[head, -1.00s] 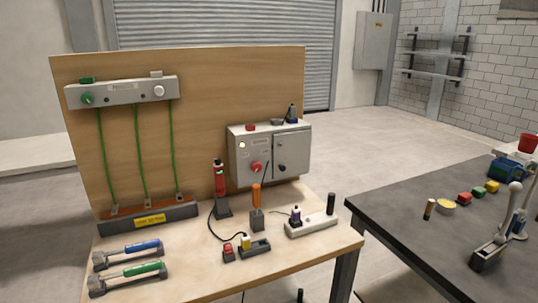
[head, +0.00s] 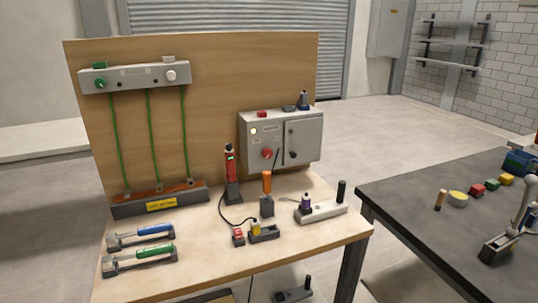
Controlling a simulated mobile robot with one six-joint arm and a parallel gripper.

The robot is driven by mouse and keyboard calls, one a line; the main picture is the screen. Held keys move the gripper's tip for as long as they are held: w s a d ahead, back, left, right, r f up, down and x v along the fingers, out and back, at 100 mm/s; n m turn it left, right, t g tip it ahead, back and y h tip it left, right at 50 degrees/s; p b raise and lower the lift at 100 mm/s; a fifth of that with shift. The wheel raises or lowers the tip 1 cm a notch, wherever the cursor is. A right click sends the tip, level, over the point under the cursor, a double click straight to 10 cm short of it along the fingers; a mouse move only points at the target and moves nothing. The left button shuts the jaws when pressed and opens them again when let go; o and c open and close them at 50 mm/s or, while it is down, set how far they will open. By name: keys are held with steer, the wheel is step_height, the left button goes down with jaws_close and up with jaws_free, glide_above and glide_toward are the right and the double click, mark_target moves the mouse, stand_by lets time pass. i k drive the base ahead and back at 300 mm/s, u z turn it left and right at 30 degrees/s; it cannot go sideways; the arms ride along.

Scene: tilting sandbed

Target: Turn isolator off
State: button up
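A grey electrical box (head: 253,172) is mounted at the right of the upright wooden board. Its left part carries a red rotary knob (head: 267,153) and a small pale lit lamp (head: 253,131). Its right part is a closed door (head: 309,137) with a dark handle (head: 292,154). The red knob looks like the isolator switch, but its marked position is too small to read. My gripper is not in view.
The wooden bench (head: 240,262) holds a red-and-black tester (head: 231,172), an orange-handled tool (head: 267,183), a blue-handled tool (head: 155,229) and a green-handled tool (head: 153,251). A dark table (head: 415,215) stands at the right. Open floor lies between and behind them.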

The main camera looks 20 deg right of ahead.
mark_target(267, 152)
steer(key=z, duration=1.1)
steer(key=k, duration=0.15)
steer(key=u, duration=3.25)
steer(key=k, duration=0.9)
steer(key=z, duration=0.8)
